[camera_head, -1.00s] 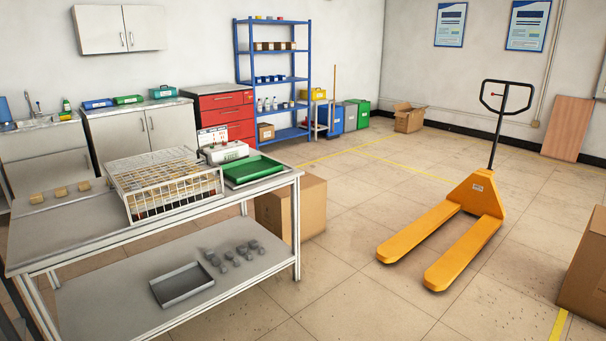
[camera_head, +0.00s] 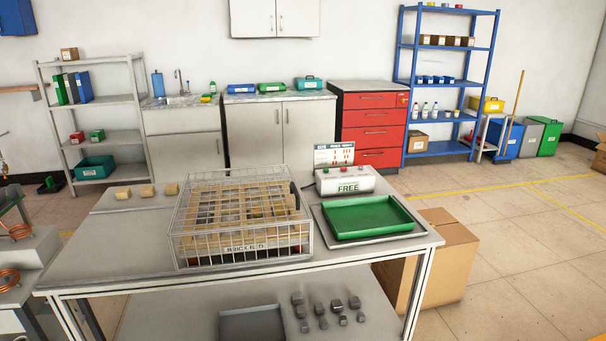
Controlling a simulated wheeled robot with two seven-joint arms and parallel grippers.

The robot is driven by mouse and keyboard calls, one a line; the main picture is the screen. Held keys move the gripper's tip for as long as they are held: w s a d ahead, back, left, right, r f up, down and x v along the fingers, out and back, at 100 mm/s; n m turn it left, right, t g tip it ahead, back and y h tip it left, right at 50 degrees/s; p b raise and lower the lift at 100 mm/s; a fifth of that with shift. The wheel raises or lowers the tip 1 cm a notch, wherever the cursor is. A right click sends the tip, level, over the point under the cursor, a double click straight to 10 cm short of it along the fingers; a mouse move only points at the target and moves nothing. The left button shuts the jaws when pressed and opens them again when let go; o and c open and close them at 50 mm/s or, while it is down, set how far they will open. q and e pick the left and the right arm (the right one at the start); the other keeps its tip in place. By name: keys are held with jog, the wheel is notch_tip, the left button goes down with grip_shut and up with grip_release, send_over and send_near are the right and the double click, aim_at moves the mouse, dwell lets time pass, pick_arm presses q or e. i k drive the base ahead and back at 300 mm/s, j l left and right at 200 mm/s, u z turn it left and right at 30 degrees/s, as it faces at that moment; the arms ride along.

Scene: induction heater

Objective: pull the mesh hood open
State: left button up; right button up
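Some parts show dimly through the mesh, too unclear to name. Neither of my grippers is in view.
A green tray (camera_head: 367,217) lies right of the hood, with a control box (camera_head: 345,181) marked FREE behind it. A cardboard box (camera_head: 447,262) stands on the floor at right. Copper coils (camera_head: 12,277) show at far left.

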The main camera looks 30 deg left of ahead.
aim_at(294, 187)
jog(key=i+l+u, duration=0.15)
jog(key=i, duration=0.3)
jog(key=i+l+u, duration=0.15)
jog(key=i, duration=0.35)
